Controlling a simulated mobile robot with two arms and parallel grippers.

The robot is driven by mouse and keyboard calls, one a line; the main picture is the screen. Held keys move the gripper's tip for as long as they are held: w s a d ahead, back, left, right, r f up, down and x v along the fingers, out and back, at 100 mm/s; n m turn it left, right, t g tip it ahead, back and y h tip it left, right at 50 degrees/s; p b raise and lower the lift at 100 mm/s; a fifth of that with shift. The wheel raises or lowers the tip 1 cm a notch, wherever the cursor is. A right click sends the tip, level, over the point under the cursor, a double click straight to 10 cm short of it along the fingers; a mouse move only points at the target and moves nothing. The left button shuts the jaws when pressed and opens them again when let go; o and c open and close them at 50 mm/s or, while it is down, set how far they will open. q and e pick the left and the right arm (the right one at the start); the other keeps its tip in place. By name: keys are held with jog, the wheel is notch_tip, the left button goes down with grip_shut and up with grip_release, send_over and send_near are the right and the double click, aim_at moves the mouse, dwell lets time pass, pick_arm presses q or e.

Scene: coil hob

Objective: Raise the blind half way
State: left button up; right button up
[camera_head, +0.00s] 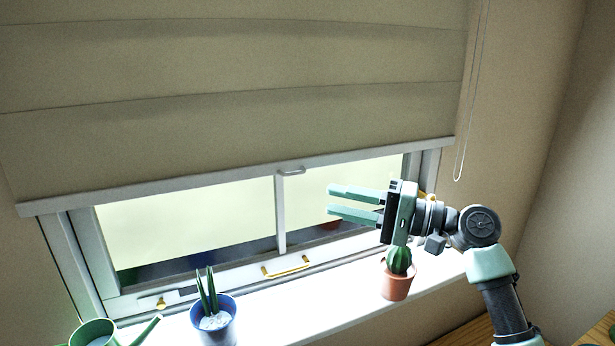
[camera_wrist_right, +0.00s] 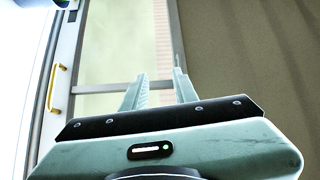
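The beige fabric blind (camera_head: 230,100) hangs over the upper part of the window, its white bottom bar (camera_head: 150,187) tilted in the head view. A small metal handle (camera_head: 291,170) sits on the bar near its middle. My right gripper (camera_head: 331,200) is in front of the window, below the bar and to the right of the handle, with its fingers apart and nothing between them. In the right wrist view my gripper (camera_wrist_right: 158,85) points toward the window, with the blind (camera_wrist_right: 250,50) on the right. My left gripper is not in view.
A potted cactus (camera_head: 397,280) stands on the white sill (camera_head: 330,312) just below my right gripper. A blue pot with a plant (camera_head: 214,325) and a green watering can (camera_head: 95,334) are farther left. A thin cord loop (camera_head: 466,130) hangs at the right.

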aim_at(296, 174)
jog(key=shift+y, duration=0.4)
jog(key=w+a+r+p, duration=0.1)
jog(key=a, duration=0.1)
jog(key=w+a+r+p, duration=0.1)
jog(key=a, duration=0.1)
jog(key=w+a+r+p, duration=0.1)
jog(key=a, duration=0.1)
jog(key=shift+a+r, duration=0.4)
jog(key=shift+w, duration=0.1)
grip_shut()
dwell(0.8)
